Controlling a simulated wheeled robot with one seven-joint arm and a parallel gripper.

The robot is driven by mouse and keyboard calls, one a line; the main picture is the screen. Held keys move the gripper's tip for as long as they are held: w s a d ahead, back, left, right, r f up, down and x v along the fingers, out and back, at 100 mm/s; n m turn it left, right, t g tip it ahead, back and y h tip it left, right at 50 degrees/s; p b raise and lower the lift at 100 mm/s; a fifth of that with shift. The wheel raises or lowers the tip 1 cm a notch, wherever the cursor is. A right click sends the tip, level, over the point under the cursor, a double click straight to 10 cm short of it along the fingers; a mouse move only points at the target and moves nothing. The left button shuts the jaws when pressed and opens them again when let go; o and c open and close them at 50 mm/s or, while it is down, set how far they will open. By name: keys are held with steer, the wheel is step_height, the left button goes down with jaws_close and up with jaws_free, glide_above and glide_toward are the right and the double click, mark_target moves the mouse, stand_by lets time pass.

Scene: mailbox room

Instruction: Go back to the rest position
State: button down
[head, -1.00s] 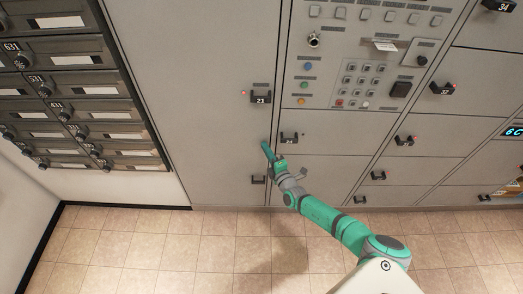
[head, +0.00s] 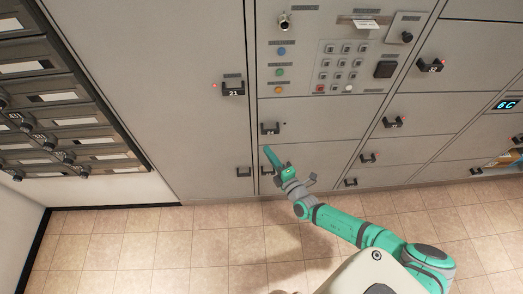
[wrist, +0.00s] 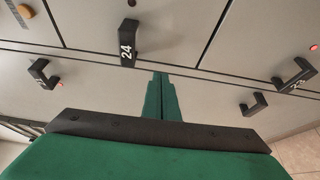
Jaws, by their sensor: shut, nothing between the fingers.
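My gripper (head: 268,153) is green and sits at the end of my green and grey arm, in front of the lower locker doors in the head view. In the wrist view my gripper (wrist: 161,88) shows its two green fingers pressed together with nothing between them. The fingertips point toward the lockers near the black handle marked 24 (wrist: 127,42). I cannot tell from the views how far the fingertips are from the door.
Grey lockers with black handles, such as the one marked 21 (head: 232,89), line the wall. A keypad panel (head: 341,66) is above the gripper. Dark mailboxes (head: 60,110) are at the left. The tiled floor (head: 150,245) is clear.

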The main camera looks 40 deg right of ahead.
steer(key=shift+s+d, duration=0.65)
steer(key=shift+s, duration=0.05)
